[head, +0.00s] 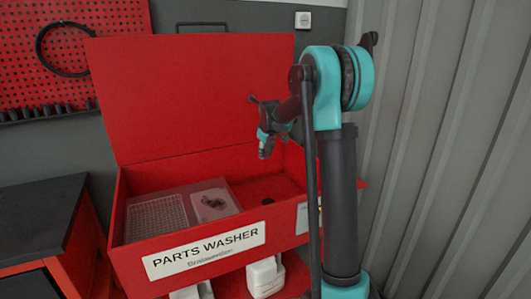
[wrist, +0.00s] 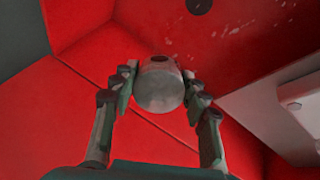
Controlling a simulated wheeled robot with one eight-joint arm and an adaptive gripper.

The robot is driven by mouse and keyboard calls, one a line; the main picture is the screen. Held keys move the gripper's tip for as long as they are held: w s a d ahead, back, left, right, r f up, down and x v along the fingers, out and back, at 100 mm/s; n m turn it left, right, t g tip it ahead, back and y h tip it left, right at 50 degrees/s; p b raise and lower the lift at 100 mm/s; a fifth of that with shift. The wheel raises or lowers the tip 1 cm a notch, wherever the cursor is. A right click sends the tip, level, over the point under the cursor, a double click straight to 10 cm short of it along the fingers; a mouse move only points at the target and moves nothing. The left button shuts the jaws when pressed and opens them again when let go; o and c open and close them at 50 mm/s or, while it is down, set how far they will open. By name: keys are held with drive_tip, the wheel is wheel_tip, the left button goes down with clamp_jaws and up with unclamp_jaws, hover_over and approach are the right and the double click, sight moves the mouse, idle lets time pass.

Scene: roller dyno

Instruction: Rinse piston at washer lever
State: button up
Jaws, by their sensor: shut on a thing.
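My gripper (head: 264,138) is over the open basin of the red parts washer (head: 130,185) in the head view. In the wrist view my gripper (wrist: 160,90) is shut on the piston (wrist: 158,92), a grey metal cylinder with a dark hole in its side. The piston is between the two fingers, with red washer walls behind it. In the head view the piston is small and hard to make out at the fingertips. I cannot clearly identify the washer lever; a small red part juts out at the washer's right side, partly behind my arm.
A grey mesh tray (head: 157,217) and a pale tray with a dark item (head: 214,203) fill the basin's left. A dark round spot (head: 268,198) marks its right floor. The raised red lid (head: 190,95) stands behind. White containers (head: 265,277) sit below. A corrugated wall (head: 440,150) is right.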

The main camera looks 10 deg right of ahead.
drive_tip(key=shift+s+d, duration=0.15)
drive_tip(key=shift+s+d, duration=0.25)
drive_tip(key=shift+d, duration=0.05)
drive_tip(key=shift+a, duration=0.1)
drive_tip(key=s+a, duration=0.5)
drive_tip(key=s, duration=0.1)
idle(0.9)
idle(1.2)
drive_tip(key=s+a+r, duration=0.3)
drive_tip(key=r, duration=0.1)
drive_tip(key=shift+s+a, duration=0.2)
drive_tip(key=shift+s, duration=0.2)
idle(0.5)
